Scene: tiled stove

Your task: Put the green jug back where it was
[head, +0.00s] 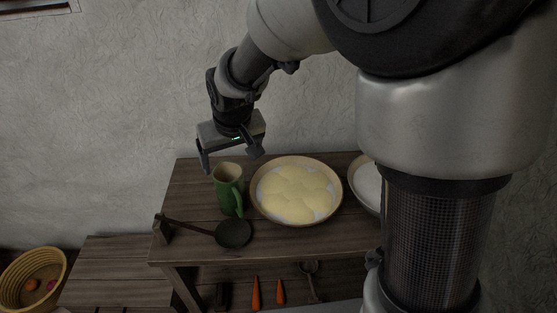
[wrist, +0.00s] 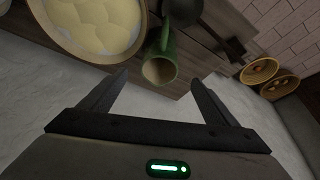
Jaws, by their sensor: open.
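The green jug (head: 229,190) stands upright on the wooden table (head: 185,196), left of a round dish, with its handle toward the lower right in the head view. My gripper (head: 230,160) is open and empty, just above and behind the jug. In the wrist view the jug (wrist: 160,62) shows its open mouth, beyond and roughly between the spread fingertips of my gripper (wrist: 160,80). The fingers do not appear to touch it.
A wide dish of pale yellow dough pieces (head: 296,191) stands close right of the jug. A dark ladle (head: 233,233) lies in front. Another dish (head: 365,184) is partly hidden by my arm. A lower bench (head: 110,270) and basket (head: 35,278) are at left.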

